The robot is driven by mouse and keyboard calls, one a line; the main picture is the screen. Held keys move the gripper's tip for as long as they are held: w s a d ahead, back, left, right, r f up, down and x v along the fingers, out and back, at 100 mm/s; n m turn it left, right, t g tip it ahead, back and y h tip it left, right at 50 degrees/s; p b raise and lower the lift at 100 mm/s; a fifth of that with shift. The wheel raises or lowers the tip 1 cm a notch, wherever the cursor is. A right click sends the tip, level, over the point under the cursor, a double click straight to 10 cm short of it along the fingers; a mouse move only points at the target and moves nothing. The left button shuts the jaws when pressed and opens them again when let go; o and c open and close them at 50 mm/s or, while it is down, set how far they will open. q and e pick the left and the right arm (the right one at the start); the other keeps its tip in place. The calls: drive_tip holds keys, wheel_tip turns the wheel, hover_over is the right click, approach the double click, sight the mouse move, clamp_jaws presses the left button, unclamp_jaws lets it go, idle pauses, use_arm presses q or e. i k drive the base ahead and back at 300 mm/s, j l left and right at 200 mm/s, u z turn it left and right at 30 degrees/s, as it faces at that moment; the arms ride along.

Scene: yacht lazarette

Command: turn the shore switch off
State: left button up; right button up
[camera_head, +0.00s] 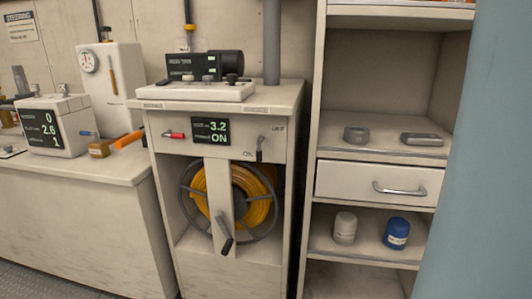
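A small lever switch (260,150) with a dark handle is on the right of the front panel of the middle cabinet (298,135). It looks like the shore switch, but the small labels beside it are too blurred to read. Left of it, a dark display (211,131) shows 3.2 and ON in green. A red-tipped fitting (174,135) is further left on the same panel. Neither of my grippers is in view.
Below the panel, a yellow hose reel (257,200) sits behind a post with a crank (225,235). Shelves on the right hold a drawer (350,181), a white jar (345,227) and a blue jar (397,233). A blue-grey upright surface (485,160) blocks the far right.

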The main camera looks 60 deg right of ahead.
sight(258, 151)
drive_tip(key=z, duration=1.8)
